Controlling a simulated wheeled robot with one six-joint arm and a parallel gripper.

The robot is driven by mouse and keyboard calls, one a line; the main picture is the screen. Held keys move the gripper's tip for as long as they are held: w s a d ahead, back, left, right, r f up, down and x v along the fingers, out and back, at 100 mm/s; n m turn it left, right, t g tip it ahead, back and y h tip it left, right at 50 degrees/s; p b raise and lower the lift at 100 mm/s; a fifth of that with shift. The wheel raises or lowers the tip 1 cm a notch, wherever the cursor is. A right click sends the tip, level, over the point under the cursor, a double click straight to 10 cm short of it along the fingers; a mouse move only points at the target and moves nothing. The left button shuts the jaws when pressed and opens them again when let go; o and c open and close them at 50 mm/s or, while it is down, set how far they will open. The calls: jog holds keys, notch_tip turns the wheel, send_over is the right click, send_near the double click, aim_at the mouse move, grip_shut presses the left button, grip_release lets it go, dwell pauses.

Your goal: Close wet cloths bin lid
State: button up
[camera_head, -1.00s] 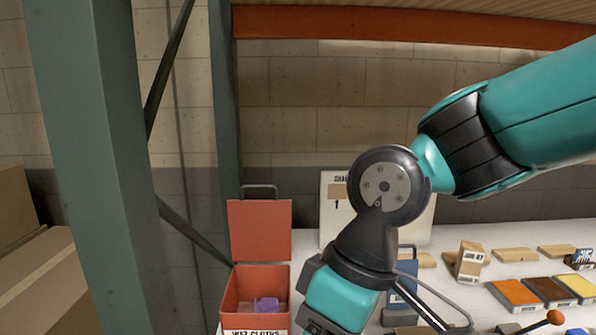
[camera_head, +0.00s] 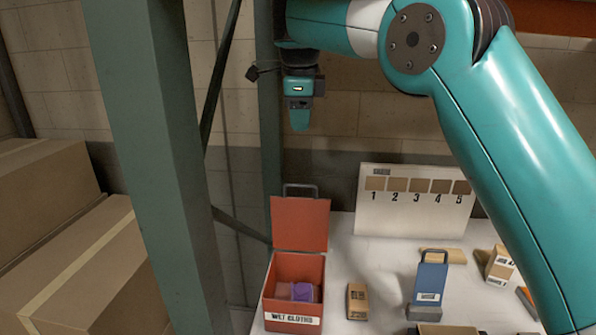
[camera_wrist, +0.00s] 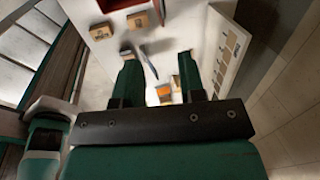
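The red bin (camera_head: 280,268), labelled WET CLOTHS, stands on the white shelf at lower center in the head view. Its red lid (camera_head: 299,222) stands upright at the back edge, open, with a dark handle on top. A purple cloth (camera_head: 303,292) lies inside the bin. My gripper (camera_head: 300,120) hangs above and behind the lid in the picture, pointing down and apart from it. In the wrist view its two green fingers (camera_wrist: 158,58) are spread with nothing held between them.
A numbered white swatch board (camera_head: 413,215) stands behind, right of the bin. A blue-handled block (camera_head: 430,280) and a wooden block (camera_head: 357,300) sit right of the bin. A green rack post (camera_head: 160,170) stands at left, with cardboard boxes (camera_head: 95,265) beyond it.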

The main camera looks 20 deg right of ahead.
aim_at(302, 186)
jog(key=w+f, duration=0.1)
jog(key=f, duration=0.4)
jog(key=w+d+f+b, duration=0.1)
jog(key=f, duration=0.5)
jog(key=w+f, duration=0.1)
jog(key=f, duration=0.4)
jog(key=shift+w+d+f+b, duration=0.15)
jog(key=shift+w+f+b, duration=0.05)
jog(key=shift+f+b, duration=0.2)
grip_shut()
